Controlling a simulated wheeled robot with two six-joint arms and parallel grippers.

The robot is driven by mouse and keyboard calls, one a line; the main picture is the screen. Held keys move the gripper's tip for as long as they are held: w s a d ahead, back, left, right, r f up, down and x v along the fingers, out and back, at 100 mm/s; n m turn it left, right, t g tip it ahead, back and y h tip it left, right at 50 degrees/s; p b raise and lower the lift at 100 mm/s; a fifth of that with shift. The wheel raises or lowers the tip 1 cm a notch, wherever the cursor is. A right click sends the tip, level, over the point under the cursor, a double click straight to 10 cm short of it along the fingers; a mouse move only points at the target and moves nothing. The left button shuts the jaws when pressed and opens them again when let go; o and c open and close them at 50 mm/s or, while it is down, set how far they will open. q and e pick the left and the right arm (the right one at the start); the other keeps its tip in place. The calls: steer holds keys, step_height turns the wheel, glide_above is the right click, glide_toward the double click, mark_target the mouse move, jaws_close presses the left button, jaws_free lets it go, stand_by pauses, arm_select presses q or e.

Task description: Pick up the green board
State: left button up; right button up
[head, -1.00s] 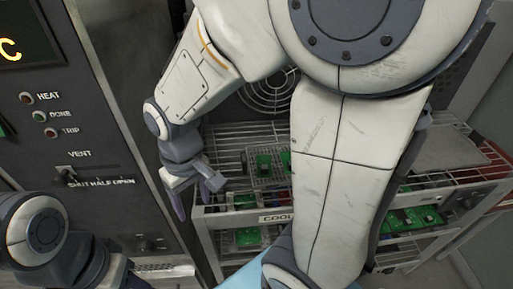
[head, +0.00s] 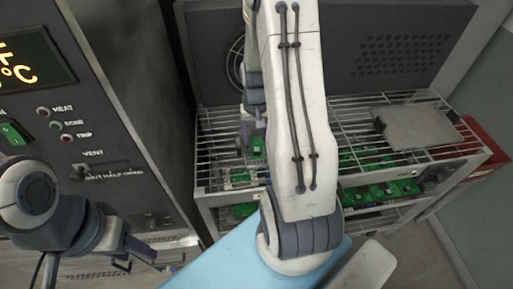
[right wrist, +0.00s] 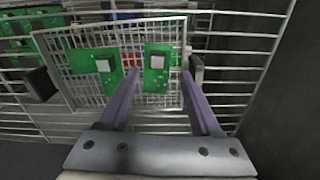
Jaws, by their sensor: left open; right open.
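Two green boards with pale square chips stand out in the right wrist view: one on the left (right wrist: 90,65) and one in the middle (right wrist: 157,68), both in a wire basket (right wrist: 105,97). A green board (head: 258,149) also shows on the rack's top level in the head view, partly behind my right arm. My right gripper (right wrist: 160,75) is open. Its fingertips lie on either side of the middle board in that picture; contact cannot be told. My left gripper (head: 132,254) is open and empty at the lower left, away from the rack.
The wire rack (head: 345,205) holds several more green boards on its lower levels. A flat grey plate (head: 418,128) lies on its top right. The control cabinet (head: 100,120) stands close on the left. A light blue surface (head: 215,258) is in front.

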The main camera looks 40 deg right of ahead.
mark_target(257, 149)
steer(key=f, duration=0.1)
steer(key=f+p, duration=0.1)
steer(key=f, duration=0.2)
steer(key=shift+s+d+p, duration=0.1)
steer(key=shift+s+p, duration=0.2)
steer(key=shift+p, duration=0.05)
steer(key=shift+f, duration=0.6)
jaws_close()
